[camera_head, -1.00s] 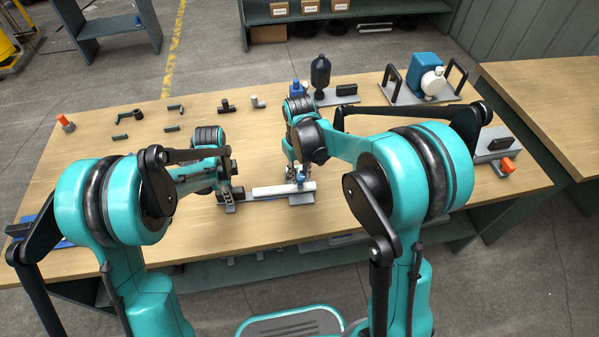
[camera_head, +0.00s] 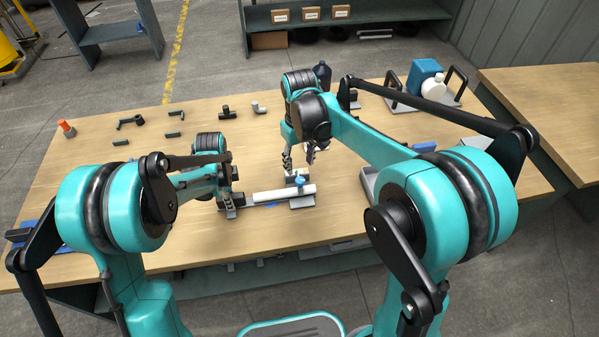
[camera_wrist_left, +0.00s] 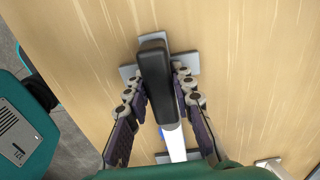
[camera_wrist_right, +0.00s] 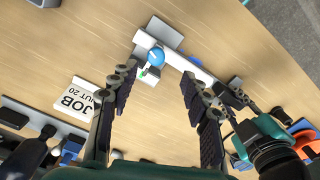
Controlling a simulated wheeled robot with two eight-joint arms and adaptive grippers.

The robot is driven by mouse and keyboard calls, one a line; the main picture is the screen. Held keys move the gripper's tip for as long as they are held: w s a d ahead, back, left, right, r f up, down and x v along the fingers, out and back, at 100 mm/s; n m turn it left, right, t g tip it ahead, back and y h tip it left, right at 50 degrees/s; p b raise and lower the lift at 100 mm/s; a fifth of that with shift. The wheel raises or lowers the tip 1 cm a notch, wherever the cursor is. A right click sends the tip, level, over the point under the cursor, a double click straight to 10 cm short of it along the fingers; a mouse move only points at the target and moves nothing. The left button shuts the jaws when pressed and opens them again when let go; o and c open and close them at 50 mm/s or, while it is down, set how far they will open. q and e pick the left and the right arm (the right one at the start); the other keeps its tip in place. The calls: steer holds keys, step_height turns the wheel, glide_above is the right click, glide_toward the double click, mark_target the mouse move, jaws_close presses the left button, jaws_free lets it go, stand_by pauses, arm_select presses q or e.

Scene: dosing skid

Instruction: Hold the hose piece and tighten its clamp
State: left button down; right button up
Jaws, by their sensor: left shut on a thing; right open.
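The hose piece is a white tube (camera_head: 275,195) with a black end block (camera_wrist_left: 155,75), lying over small grey plates near the table's front edge. A clamp with a blue knob (camera_head: 300,181) sits near the tube's right end; the knob also shows in the right wrist view (camera_wrist_right: 155,57). My left gripper (camera_head: 232,207) is shut on the black end block, with its fingers on both sides of it in the left wrist view (camera_wrist_left: 157,85). My right gripper (camera_head: 299,160) is open and empty, above and behind the clamp, apart from it.
A white card reading JOB (camera_wrist_right: 75,105) lies near the clamp. Black and grey pipe fittings (camera_head: 226,112) lie at the back of the table. A blue and white pump (camera_head: 430,84) stands back right between black handles.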

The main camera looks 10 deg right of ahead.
mark_target(300, 180)
steer(key=shift+r, duration=1.8)
steer(key=f+n, duration=0.4)
steer(key=n, duration=0.2)
steer(key=f+n, duration=0.4)
steer(key=n, duration=0.2)
steer(key=f+n, duration=0.4)
steer(key=n, duration=0.3)
steer(key=shift+w+d, duration=0.15)
steer(key=shift+w, duration=0.25)
jaws_close()
